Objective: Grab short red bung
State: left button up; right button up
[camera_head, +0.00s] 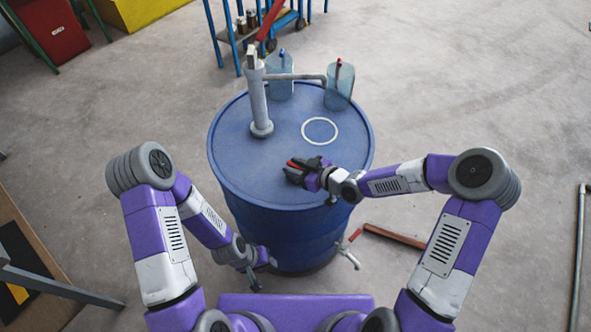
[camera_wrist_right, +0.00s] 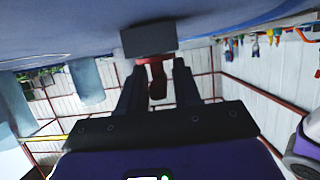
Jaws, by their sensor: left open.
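A blue drum (camera_head: 240,165) stands in front of me. In the right wrist view the red piece (camera_wrist_right: 155,78) lies between the two dark fingers of the right gripper (camera_wrist_right: 160,88). A dark block (camera_wrist_right: 148,39) sits beyond it, against the blue surface. I cannot tell whether the fingers press on the red piece. My left gripper (camera_head: 264,273) is open and empty, low beside the drum's front.
A grey pump post (camera_head: 258,100) with a red handle stands on the lid. A tap (camera_head: 347,254) juts from the drum's front right.

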grip_shut()
jog(key=shift+r, duration=0.1)
